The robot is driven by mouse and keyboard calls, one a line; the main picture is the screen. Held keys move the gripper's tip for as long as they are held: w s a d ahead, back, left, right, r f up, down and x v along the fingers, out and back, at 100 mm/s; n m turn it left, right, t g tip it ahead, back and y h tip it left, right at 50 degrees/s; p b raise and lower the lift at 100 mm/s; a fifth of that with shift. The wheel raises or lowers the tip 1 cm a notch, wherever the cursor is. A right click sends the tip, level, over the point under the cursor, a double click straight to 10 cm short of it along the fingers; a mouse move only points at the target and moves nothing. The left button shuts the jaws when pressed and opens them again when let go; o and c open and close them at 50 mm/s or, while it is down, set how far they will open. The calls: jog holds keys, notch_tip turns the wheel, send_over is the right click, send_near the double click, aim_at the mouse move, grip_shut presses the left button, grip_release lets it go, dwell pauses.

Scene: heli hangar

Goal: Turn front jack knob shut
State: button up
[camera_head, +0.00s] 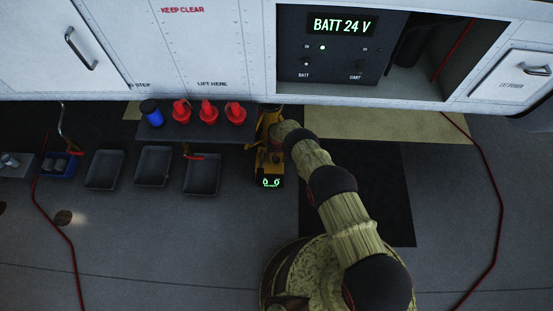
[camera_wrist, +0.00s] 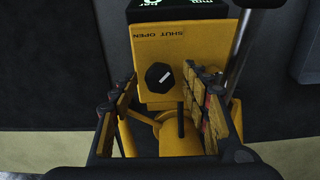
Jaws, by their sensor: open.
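The yellow front jack (camera_head: 262,160) stands on the floor below the white panel in the head view, with a small lit green display on its end. In the wrist view its yellow body (camera_wrist: 150,57) carries a black knob (camera_wrist: 159,77) with a white pointer line, below a "SHUT OPEN" label (camera_wrist: 158,34). The pointer is slanted and its exact setting is hard to tell. My gripper (camera_wrist: 160,79) is open, its two padded fingers on either side of the knob in the picture. I cannot see contact. In the head view my arm partly covers the jack.
A dark bench (camera_head: 205,128) left of the jack holds a blue can (camera_head: 151,112) and several red containers (camera_head: 209,112). Grey trays (camera_head: 202,174) lie on the floor in front. A grey metal bar (camera_wrist: 240,50) rises beside the right finger.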

jog(key=shift+r, duration=3.6)
